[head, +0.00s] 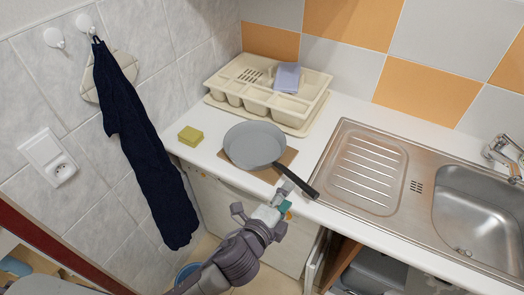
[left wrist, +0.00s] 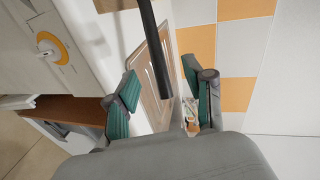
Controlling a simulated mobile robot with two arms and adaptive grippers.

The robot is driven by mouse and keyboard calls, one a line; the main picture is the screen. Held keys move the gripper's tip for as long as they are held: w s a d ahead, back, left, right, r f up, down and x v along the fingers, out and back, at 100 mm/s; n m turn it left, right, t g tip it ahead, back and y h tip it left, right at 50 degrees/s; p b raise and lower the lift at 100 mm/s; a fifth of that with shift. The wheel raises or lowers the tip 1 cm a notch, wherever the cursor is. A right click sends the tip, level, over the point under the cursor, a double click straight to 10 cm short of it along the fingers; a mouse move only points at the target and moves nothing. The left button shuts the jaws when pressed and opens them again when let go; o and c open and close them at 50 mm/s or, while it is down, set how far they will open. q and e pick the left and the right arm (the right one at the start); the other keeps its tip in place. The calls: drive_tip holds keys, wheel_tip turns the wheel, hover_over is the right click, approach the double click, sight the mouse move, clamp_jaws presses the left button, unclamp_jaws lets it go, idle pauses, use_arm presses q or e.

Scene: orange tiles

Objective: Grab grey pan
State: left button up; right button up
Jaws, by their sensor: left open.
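The grey pan (head: 254,144) sits on a brown board (head: 287,160) on the white counter. My left gripper (head: 285,198) is at the front edge, close to the handle and below the pan. In the left wrist view, its two green-padded fingers (left wrist: 163,92) are spread apart, with the dark handle (left wrist: 155,50) showing in the gap between them. No contact between fingers and handle is visible. My right gripper is not in view.
A cream dish rack (head: 265,95) with a lilac item (head: 288,77) stands behind the pan. A yellow-green sponge (head: 190,136) lies to the left. A steel sink (head: 480,215) with drainboard is on the right. A dark towel (head: 145,145) hangs on the left wall. A lower cabinet stands open.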

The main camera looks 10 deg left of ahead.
sight(297, 184)
use_arm(q)
drive_tip(key=shift+x, duration=1.1)
drive_tip(key=x, duration=0.1)
drive_tip(key=p+x, duration=0.1)
drive_tip(key=x, duration=0.3)
drive_tip(key=shift+f, duration=0.4)
clamp_jaws()
drive_tip(key=shift+r, duration=0.1)
